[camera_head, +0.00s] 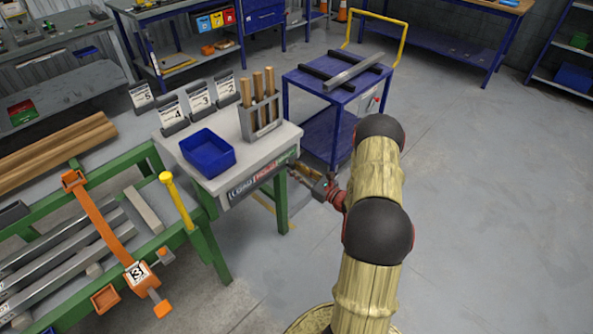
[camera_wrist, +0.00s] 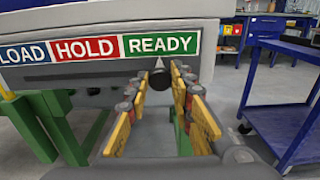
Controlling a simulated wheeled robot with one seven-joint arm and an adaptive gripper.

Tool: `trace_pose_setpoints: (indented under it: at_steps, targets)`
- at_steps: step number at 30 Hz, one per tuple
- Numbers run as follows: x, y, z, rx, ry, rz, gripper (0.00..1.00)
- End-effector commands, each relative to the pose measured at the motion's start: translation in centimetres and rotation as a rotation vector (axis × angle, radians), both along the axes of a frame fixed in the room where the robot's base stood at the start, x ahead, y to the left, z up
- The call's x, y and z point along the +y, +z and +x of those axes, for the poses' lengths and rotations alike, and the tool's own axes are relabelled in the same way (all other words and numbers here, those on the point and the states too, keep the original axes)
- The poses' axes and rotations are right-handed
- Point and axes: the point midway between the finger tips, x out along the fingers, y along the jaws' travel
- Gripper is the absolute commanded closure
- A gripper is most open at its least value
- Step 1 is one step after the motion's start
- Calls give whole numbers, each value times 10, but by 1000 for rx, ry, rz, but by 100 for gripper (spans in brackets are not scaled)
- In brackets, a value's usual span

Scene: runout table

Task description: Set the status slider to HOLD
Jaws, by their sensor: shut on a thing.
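The status slider's label strip (camera_wrist: 87,48) runs along the front edge of the small table, with LOAD in blue, HOLD in red and READY in green. The knob is hidden there.
The tabletop (camera_head: 225,187) holds a blue bin (camera_head: 207,152), a rack of wooden handles (camera_head: 262,118) and several numbered cards (camera_head: 171,112). A blue cart (camera_head: 333,90) stands close behind my gripper. Green table legs (camera_wrist: 68,130) are below the strip at left.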

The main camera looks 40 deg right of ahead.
Motion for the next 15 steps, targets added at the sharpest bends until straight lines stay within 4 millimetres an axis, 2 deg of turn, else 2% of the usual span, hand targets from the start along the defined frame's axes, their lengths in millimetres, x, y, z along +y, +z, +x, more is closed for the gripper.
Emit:
trace_pose_setpoints:
  at_steps: [11,15]
  targets:
    - [0,0,0,0,0,1,100]
    - [12,0,-1,1,3,4,100]
